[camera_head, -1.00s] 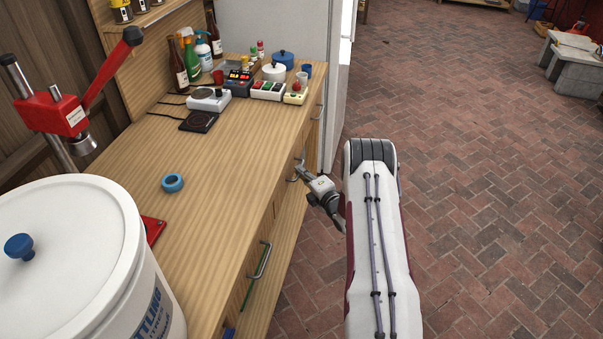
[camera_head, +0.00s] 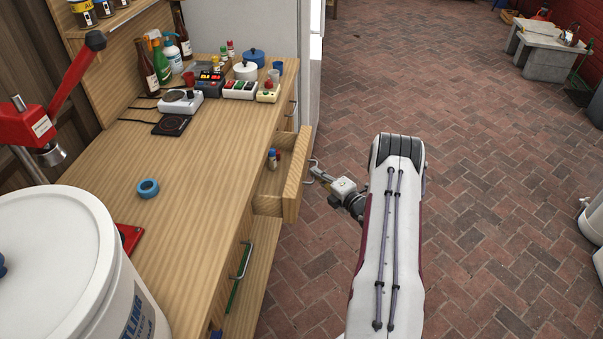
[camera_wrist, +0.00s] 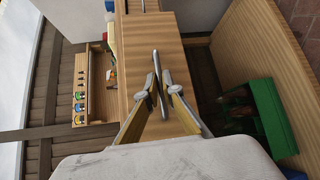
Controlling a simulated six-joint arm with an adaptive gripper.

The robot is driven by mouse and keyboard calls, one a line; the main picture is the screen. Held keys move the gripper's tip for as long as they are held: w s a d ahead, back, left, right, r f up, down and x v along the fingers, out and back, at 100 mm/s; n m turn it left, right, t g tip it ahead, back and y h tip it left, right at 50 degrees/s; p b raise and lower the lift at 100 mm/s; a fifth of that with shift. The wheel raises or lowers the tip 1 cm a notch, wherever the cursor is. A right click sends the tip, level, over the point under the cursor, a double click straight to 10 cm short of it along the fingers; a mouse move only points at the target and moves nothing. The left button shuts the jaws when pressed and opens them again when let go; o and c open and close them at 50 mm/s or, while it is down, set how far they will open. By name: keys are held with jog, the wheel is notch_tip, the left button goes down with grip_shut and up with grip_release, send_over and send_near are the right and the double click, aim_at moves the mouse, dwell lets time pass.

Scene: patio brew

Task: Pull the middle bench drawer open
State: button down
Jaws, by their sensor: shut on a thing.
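The middle bench drawer (camera_head: 292,192) stands out from the bench on the floor side, clearly open. Small bottles (camera_head: 272,159) show inside it. My gripper (camera_head: 316,174) is shut on the metal drawer handle (camera_head: 311,167) in front of the drawer face. In the wrist view, the two fingers (camera_wrist: 162,88) close on either side of the handle bar (camera_wrist: 157,80), with the wooden drawer front (camera_wrist: 150,40) behind. How deep the drawer runs under the benchtop is hidden.
The wooden benchtop (camera_head: 190,205) carries a blue ring (camera_head: 148,188), a hot plate (camera_head: 172,124) and control boxes. A white bucket (camera_head: 75,260) stands front left. Another drawer handle (camera_head: 243,262) is nearer. A green crate (camera_wrist: 270,115) sits below.

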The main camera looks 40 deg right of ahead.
jog(key=s+d, duration=1.1)
dwell(0.3)
jog(key=c, duration=2.2)
grip_release()
jog(key=shift+s+r, duration=0.3)
jog(key=shift+s, duration=1.7)
jog(key=shift+s+r, duration=0.3)
jog(key=shift+s, duration=1.65)
jog(key=shift+s+r, duration=0.3)
jog(key=shift+s, duration=1.7)
